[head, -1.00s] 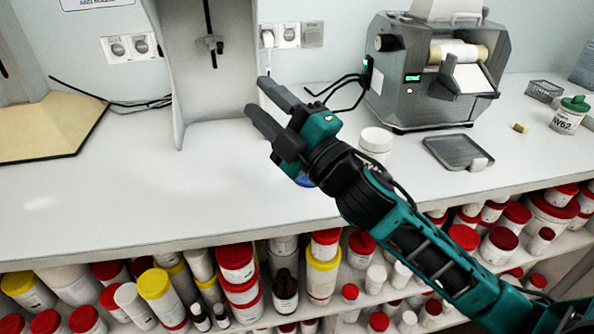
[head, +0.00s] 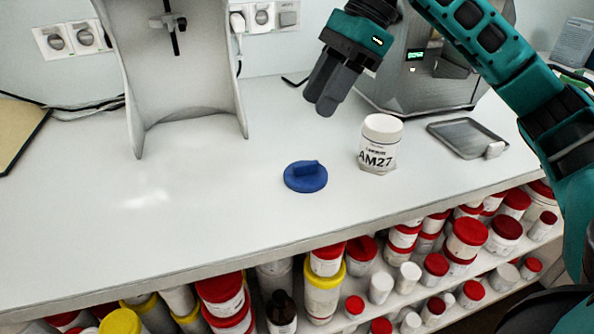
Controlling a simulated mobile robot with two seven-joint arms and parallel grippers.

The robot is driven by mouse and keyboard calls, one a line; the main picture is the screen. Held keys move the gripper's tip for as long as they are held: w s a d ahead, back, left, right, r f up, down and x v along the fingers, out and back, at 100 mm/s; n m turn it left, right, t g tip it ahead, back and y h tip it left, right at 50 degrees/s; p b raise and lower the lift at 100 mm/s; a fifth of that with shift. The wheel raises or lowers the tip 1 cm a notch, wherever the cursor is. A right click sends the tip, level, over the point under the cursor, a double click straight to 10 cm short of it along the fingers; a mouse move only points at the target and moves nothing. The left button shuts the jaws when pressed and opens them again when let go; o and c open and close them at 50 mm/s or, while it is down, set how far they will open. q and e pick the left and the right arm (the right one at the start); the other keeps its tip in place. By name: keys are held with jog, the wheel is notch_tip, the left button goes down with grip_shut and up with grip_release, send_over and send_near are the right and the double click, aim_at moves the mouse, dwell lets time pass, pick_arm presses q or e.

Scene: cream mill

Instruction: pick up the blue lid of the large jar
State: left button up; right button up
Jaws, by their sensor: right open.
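The blue lid (head: 306,177) lies on the white counter, a flat round disc with a raised bar across its top. The large white jar (head: 379,146), marked AM27, stands upright just right of the lid, apart from it. Its top is white. My right gripper (head: 322,100) hangs above the counter, behind and above the lid and left of the jar, fingers pointing down. It is open and empty, touching neither. My left gripper is out of view.
A grey metal stand (head: 185,130) is at the back left of the counter (head: 190,215). A grey machine (head: 425,95) and a dark tray (head: 466,137) are at the right. Shelves below hold several red-lidded jars. The counter left of the lid is clear.

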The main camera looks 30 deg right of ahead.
jog(key=d+h, duration=0.1)
jog(key=d, duration=0.2)
jog(key=b, duration=0.2)
send_near(306, 163)
jog(key=shift+w+a+f+h, duration=0.15)
jog(key=shift+f, duration=0.45)
jog(key=shift+w+a+f+h, duration=0.1)
jog(key=shift+a+f+h, duration=0.05)
jog(key=shift+f, duration=0.5)
jog(key=shift+a+b+x, duration=0.15)
jog(key=shift+b+x, duration=0.05)
jog(key=shift+x, duration=1.3)
jog(key=shift+a+b+x, duration=0.2)
jog(key=shift+x, duration=1.35)
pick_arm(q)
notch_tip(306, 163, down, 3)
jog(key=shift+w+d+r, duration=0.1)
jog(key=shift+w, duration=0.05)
pick_arm(e)
jog(key=shift+s+r, duration=0.1)
jog(key=shift+r, duration=0.1)
grip_shut()
